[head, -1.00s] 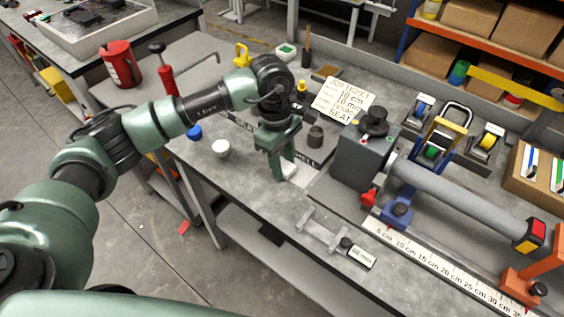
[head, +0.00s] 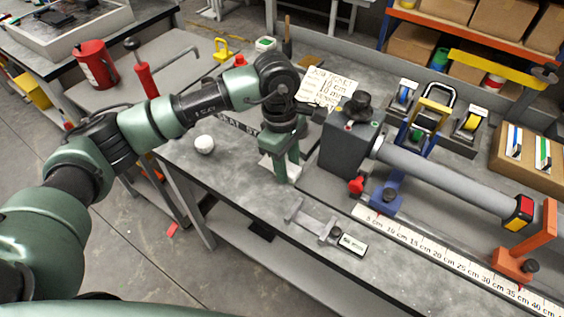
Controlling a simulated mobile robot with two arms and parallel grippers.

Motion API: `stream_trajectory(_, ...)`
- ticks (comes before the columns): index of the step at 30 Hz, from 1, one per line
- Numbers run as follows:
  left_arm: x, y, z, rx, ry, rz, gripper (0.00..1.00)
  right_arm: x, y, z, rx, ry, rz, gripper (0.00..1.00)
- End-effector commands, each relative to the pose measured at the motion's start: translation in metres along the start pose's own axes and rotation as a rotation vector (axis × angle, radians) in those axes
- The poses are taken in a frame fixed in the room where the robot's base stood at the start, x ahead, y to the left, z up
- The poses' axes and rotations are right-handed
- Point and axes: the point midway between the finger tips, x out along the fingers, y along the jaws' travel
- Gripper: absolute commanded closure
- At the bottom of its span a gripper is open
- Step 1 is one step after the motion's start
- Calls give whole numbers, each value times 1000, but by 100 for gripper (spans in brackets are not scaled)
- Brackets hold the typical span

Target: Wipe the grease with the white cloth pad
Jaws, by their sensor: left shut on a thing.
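My left gripper (head: 280,172) points down at the workbench, left of the grey clamp block (head: 345,150). It is shut on the white cloth pad (head: 293,168), which shows as pale edges on both sides of the fingers, low at the bench top. The fingers hide most of the pad, and I cannot tell whether it touches the surface. No grease can be made out; any under the pad or gripper is hidden. My right gripper is not in view.
A white round cup or ball (head: 204,144) stands left of the gripper. A grey bracket (head: 312,222) and a labelled block (head: 352,245) lie near the front edge. A long grey tube (head: 450,178) and a ruler strip (head: 440,258) fill the right. A job ticket (head: 326,88) stands behind.

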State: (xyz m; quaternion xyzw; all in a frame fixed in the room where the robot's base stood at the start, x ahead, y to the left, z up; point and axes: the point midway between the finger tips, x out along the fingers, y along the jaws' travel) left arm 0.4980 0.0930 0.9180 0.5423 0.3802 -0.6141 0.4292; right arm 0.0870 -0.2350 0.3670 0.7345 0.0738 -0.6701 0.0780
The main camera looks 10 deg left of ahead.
Motion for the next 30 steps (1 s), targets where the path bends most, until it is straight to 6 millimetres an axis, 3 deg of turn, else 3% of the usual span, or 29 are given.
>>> stream_trajectory(11, -8, 0, 0, 0, 1, 2, 97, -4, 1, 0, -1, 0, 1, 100)
stream_trajectory(30, -69, 0, 7, -1, 1, 2, 97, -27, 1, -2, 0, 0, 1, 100)
